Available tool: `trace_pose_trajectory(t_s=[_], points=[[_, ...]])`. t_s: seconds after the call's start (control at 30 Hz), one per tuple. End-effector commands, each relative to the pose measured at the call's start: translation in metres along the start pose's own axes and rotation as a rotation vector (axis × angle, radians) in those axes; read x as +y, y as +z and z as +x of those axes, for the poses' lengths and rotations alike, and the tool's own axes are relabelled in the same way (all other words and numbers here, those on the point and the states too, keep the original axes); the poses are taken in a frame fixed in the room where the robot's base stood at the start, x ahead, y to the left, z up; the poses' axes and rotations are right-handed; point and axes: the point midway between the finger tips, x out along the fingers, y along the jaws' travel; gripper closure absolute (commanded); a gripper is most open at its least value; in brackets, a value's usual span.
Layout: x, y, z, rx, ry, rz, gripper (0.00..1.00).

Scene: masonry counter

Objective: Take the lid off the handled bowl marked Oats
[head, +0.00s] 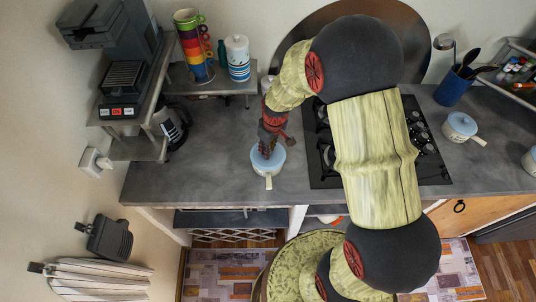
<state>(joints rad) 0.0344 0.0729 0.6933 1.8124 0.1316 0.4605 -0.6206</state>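A small white handled bowl (266,171) with a pale blue lid (278,160) stands on the grey counter left of the hob, its handle toward the front edge. My gripper (268,152) points down right over this lid and hides its middle. I cannot tell whether the fingers touch the lid or are open or shut. A similar white handled bowl (456,134) with a blue lid (462,123) stands right of the hob. A third pale blue lidded vessel (532,158) is cut off at the right edge. I cannot read a mark on any of them.
A black hob (325,178) lies beside the left bowl, partly behind my arm. A blue utensil pot (453,88) stands at the back right. Left are shelves with stacked cups (194,46) and a coffee pot (170,128). The counter (215,160) left of the bowl is clear.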

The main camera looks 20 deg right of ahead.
Motion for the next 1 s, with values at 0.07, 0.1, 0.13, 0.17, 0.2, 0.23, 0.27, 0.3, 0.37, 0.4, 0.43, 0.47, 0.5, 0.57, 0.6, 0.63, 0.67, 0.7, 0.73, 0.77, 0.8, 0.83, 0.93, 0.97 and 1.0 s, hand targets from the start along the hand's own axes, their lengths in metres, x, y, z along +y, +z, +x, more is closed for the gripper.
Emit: trace_pose_trajectory(t_s=[0.07,0.1,0.13,0.17,0.2,0.23,0.27,0.3,0.37,0.4,0.43,0.47,0.5,0.57,0.6,0.63,0.67,0.7,0.73,0.77,0.8,0.83,0.93,0.97,1.0], points=[[0.0,0.0,0.0,0.0,0.0,0.0,0.88],[0.0,0.0,0.0,0.0,0.0,0.0,0.9],[0.0,0.0,0.0,0.0,0.0,0.0,0.92],[0.0,0.0,0.0,0.0,0.0,0.0,0.94],[0.0,0.0,0.0,0.0,0.0,0.0,0.96],[0.0,0.0,0.0,0.0,0.0,0.0,0.98],[0.0,0.0,0.0,0.0,0.0,0.0,0.99],[0.0,0.0,0.0,0.0,0.0,0.0,1.0],[0.0,0.0,0.0,0.0,0.0,0.0,1.0],[0.0,0.0,0.0,0.0,0.0,0.0,1.0],[0.0,0.0,0.0,0.0,0.0,0.0,1.0],[0.0,0.0,0.0,0.0,0.0,0.0,1.0],[0.0,0.0,0.0,0.0,0.0,0.0,1.0],[0.0,0.0,-0.001,0.0,0.0,0.0,1.0],[0.0,0.0,-0.001,0.0,0.0,0.0,1.0],[0.0,-0.001,-0.002,0.001,0.0,0.0,1.0],[0.0,-0.001,-0.003,0.001,0.0,0.0,1.0],[0.0,-0.001,-0.005,0.001,0.001,0.0,1.0],[0.0,-0.001,-0.007,0.001,0.001,0.0,1.0],[0.0,-0.002,-0.009,0.001,0.0,0.0,1.0],[0.0,-0.002,-0.013,0.001,0.0,-0.001,1.0],[0.0,-0.003,-0.016,0.002,0.001,-0.001,1.0],[0.001,-0.005,-0.033,0.004,0.002,-0.001,1.0],[-0.001,-0.003,-0.037,0.003,0.001,-0.001,1.0],[-0.004,0.002,-0.044,0.003,0.002,0.0,1.0]])
